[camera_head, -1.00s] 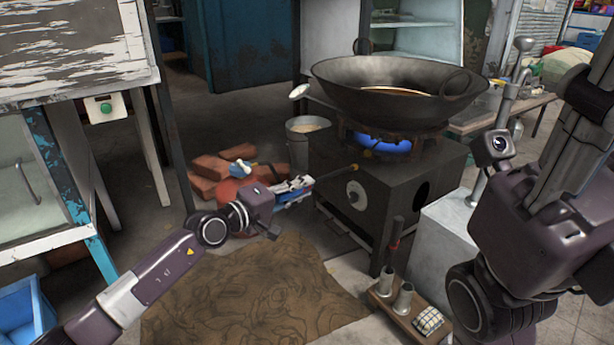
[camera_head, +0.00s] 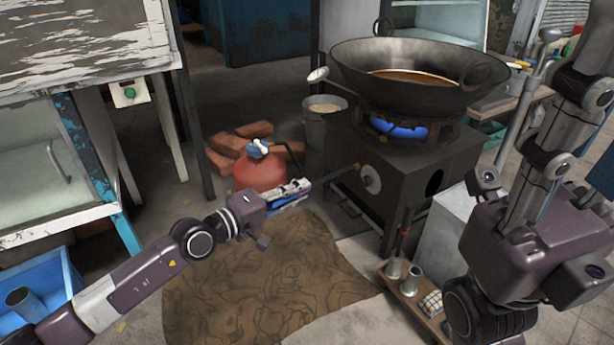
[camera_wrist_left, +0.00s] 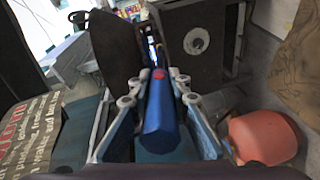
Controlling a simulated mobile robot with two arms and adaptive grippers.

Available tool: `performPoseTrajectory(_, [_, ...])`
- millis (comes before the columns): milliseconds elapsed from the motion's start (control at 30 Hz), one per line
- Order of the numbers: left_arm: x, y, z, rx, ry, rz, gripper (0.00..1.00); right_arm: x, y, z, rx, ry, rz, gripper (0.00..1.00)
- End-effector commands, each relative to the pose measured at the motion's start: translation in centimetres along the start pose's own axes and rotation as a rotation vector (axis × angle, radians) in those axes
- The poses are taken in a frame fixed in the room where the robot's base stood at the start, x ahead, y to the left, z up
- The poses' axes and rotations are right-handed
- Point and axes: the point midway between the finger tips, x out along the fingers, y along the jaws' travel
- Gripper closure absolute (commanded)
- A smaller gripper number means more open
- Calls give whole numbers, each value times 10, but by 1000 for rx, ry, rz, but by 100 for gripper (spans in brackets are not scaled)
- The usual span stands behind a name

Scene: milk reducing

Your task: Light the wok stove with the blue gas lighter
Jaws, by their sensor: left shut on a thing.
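My left gripper (camera_head: 288,193) is shut on the blue gas lighter (camera_wrist_left: 160,112), which also shows between the fingers in the head view. Its dark rod points right and ends in a brass-coloured tip (camera_head: 357,166) in front of the stove's round dial. No flame can be made out at the tip. The wok stove (camera_head: 395,185) is a dark box with a blue flame (camera_head: 400,129) burning under the wok (camera_head: 410,85). The wok holds brown liquid. My right arm fills the right foreground; its gripper fingers do not show.
A red gas cylinder (camera_head: 258,173) stands behind my left gripper, with bricks (camera_head: 228,146) behind it. A bucket (camera_head: 324,118) is left of the stove. A small wooden tray (camera_head: 425,315) with metal shakers sits in front.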

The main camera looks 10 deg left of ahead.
Motion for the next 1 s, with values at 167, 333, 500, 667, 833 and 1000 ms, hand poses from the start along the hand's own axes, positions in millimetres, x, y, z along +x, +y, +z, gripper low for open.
performPoseTrajectory(167, [-28, 0, 6, 1, 1, -1, 100, -2, 2, 5, 3, -25, 9, 60])
performPoseTrajectory(333, [-53, -3, 12, 1, 0, -1, 100, -5, 3, 6, 5, -36, 14, 60])
performPoseTrajectory(500, [-77, -5, 18, 0, 1, -1, 100, -7, 3, 7, 6, -44, 17, 60])
performPoseTrajectory(667, [-100, -8, 24, 1, 1, -1, 100, -8, 3, 7, 6, -46, 18, 60])
performPoseTrajectory(833, [-124, -10, 30, 1, 0, -1, 100, -10, 2, 8, 6, -47, 17, 60])
performPoseTrajectory(1000, [-135, -9, 33, 0, 0, 1, 100, -8, 2, 7, 6, -39, 13, 60])
